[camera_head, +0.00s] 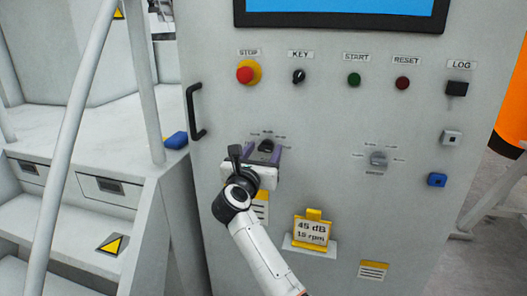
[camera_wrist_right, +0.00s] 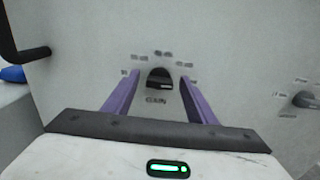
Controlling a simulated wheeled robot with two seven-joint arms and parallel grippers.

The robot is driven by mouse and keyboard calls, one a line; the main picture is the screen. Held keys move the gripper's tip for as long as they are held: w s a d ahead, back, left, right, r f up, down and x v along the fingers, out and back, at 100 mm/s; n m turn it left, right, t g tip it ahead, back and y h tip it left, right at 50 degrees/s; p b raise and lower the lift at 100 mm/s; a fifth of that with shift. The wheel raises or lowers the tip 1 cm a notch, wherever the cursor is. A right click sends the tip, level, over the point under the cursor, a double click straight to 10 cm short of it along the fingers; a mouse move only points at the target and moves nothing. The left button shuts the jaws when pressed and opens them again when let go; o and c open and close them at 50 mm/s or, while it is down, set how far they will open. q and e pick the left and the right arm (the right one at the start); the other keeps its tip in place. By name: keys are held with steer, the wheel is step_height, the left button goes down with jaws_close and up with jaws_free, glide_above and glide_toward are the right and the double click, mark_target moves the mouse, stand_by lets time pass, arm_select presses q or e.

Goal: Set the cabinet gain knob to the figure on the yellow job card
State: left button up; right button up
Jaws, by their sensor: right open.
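The gain knob (camera_head: 266,146) is a dark knob on the grey cabinet front, with small labels around it. In the right wrist view the knob (camera_wrist_right: 160,79) stands above the word GAIN. My right gripper (camera_wrist_right: 156,82) is open, with one purple finger on each side of the knob and gaps between. I cannot tell how deep the fingers reach. In the head view my right gripper (camera_head: 265,153) partly covers the knob's surroundings. The yellow job card (camera_head: 312,231) reads 45 dB and 15 rpm. The knob's set figure is too small to read. My left gripper is not in view.
A second, grey knob (camera_head: 377,159) sits to the right. Above are a red stop button (camera_head: 245,73), key switch (camera_head: 298,76), green start button (camera_head: 354,80) and dark red reset button (camera_head: 402,83). A black handle (camera_head: 194,112) juts out at the cabinet's left edge.

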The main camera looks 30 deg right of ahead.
steer(key=shift+c, duration=0.3)
steer(key=c, duration=1)
steer(key=shift+r+n+p, duration=0.2)
steer(key=shift+n+p, duration=1.1)
steer(key=shift+p, duration=0.35)
steer(key=n+p, duration=0.2)
steer(key=shift+w+p, duration=0.1)
steer(key=shift+p, duration=0.25)
steer(key=n+p, duration=0.2)
steer(key=n, duration=0.1)
steer(key=shift+f+n+p, duration=0.15)
steer(key=shift+n+p, duration=0.15)
steer(key=shift+p, duration=0.1)
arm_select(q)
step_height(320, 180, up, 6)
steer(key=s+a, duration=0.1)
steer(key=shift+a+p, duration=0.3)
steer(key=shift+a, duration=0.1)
arm_select(e)
steer(key=shift+f+n, duration=0.1)
steer(key=shift+n, duration=0.4)
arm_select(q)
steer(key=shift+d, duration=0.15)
arm_select(e)
steer(key=o, duration=1.1)
steer(key=shift+c, duration=0.2)
